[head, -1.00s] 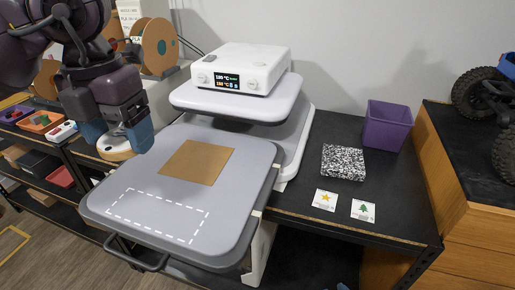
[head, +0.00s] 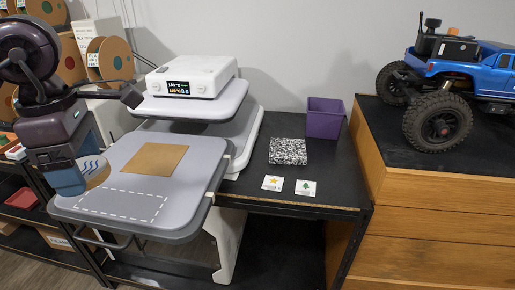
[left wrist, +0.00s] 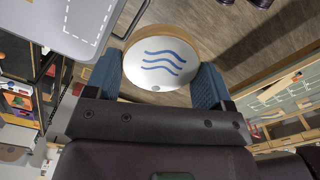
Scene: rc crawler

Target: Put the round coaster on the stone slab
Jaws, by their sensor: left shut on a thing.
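The round coaster (left wrist: 160,62) is white with blue wavy lines and a tan rim. My left gripper (left wrist: 158,80) is shut on it, with a blue finger at each side. In the head view the left gripper (head: 84,174) is at the left, and the coaster (head: 97,172) shows partly behind its finger, by the left edge of the grey press platform. The stone slab (head: 288,151), speckled black and white, lies on the black table right of the press, apart from the gripper. Its top is bare. My right gripper is not in view.
The grey heat press (head: 190,185) with a brown square (head: 155,158) stands between gripper and slab. A purple bin (head: 324,118) is behind the slab; a star card (head: 272,183) and a tree card (head: 306,187) lie in front. A wooden cabinet (head: 440,210) bears a blue crawler (head: 450,80).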

